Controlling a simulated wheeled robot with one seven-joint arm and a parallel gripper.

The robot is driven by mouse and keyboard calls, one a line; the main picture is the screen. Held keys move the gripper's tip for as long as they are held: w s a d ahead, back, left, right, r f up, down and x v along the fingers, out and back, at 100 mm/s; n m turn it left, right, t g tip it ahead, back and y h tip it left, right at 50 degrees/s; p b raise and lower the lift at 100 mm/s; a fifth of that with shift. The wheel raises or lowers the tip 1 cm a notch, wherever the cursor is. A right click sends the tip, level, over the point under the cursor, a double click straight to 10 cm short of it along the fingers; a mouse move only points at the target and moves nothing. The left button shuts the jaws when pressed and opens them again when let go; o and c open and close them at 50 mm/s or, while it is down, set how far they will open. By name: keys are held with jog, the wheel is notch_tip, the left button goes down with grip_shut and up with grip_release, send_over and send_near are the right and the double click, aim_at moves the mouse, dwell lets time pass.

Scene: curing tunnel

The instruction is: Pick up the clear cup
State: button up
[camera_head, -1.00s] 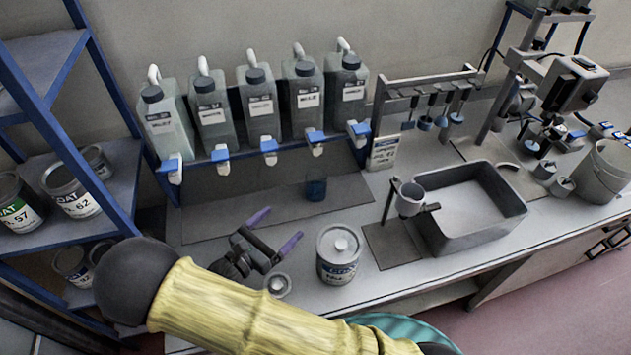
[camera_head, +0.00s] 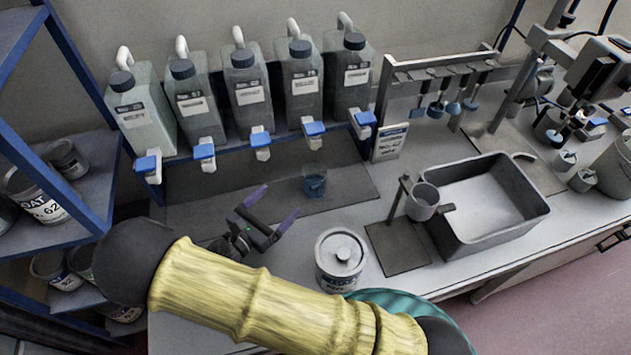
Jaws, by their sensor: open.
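The clear cup (camera_head: 314,182) stands upright on the dark mat under the row of dispensers. It looks see-through with blue at the bottom. My gripper (camera_head: 274,205) is open, its two purple-tipped fingers spread apart, to the left of the cup and a little nearer to me. The fingers appear empty and apart from the cup. My yellow arm (camera_head: 262,305) crosses the lower part of the view.
Several grey jugs (camera_head: 247,88) with blue-handled taps stand behind the dark mat (camera_head: 345,190). A lidded tin (camera_head: 341,258) stands at the bench front. A cup on a stand (camera_head: 422,201) and a grey basin (camera_head: 487,205) are to the right. A blue-framed shelf (camera_head: 85,182) stands left.

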jog(key=b, duration=0.5)
send_near(307, 186)
jog(key=shift+s+a+f, duration=0.25)
jog(key=shift+s+a, duration=0.55)
jog(key=shift+r, duration=0.15)
jog(key=shift+w+d, duration=0.25)
jog(key=p+x, duration=0.2)
jog(key=x, duration=0.9)
jog(key=shift+w+d+p, duration=0.2)
jog(key=shift+w+p, duration=0.05)
jog(key=shift+p, duration=0.15)
jog(key=p+x, duration=0.2)
jog(key=x, duration=0.3)
jog(key=shift+d, duration=0.1)
